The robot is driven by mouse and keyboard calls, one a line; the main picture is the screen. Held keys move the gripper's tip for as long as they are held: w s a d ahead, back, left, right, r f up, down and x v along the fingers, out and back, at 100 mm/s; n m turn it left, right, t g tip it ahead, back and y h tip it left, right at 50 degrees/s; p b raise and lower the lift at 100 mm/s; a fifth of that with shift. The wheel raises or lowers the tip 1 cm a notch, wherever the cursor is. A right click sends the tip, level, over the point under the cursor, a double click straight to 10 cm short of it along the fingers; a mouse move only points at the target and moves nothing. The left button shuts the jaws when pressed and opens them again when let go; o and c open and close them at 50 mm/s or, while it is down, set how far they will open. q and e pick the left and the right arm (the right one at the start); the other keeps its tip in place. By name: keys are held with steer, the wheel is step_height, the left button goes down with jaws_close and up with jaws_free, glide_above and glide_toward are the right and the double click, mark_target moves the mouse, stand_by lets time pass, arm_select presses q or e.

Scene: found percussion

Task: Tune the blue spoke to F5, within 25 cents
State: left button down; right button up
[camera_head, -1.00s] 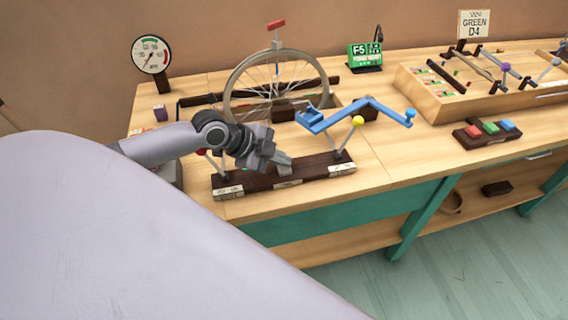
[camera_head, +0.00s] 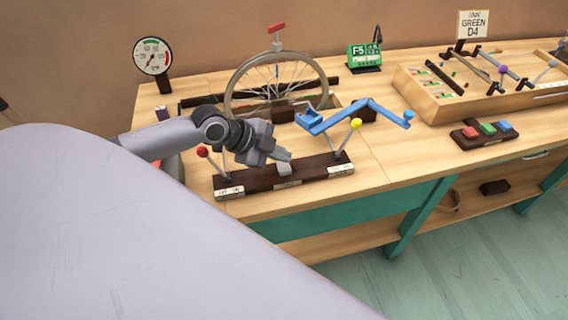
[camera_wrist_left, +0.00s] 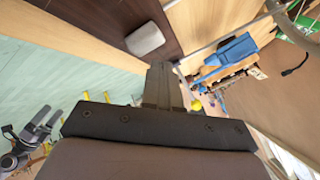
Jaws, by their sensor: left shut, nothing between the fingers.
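The spoked wheel (camera_head: 231,94) stands upright at the back of the bench, with a red piece on top. A thin blue spoke (camera_head: 277,71) shows near its upper middle. A green display (camera_head: 365,57) reads F5. A dark base bar (camera_head: 255,179) in front carries a red-knobbed lever (camera_head: 202,152), a yellow-knobbed lever (camera_head: 356,124) and a pale grey block (camera_head: 284,169). My left gripper (camera_head: 287,157) is shut and empty, just above the grey block. In the left wrist view the closed fingers (camera_wrist_left: 162,85) lie beside the block (camera_wrist_left: 145,39), apparently apart from it.
A blue crank (camera_head: 372,104) reaches right of the wheel. A round dial (camera_head: 152,56) stands at the back left. To the right are a wooden tray (camera_head: 438,107) with levers, a GREEN D4 sign (camera_head: 474,24) and a dark block of coloured buttons (camera_head: 482,135). The bench front middle is clear.

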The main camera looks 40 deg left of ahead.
mark_target(280, 167)
arm_select(q)
steer(key=shift+r+p, duration=2.05)
steer(key=shift+r, duration=0.45)
steer(key=shift+f, duration=0.1)
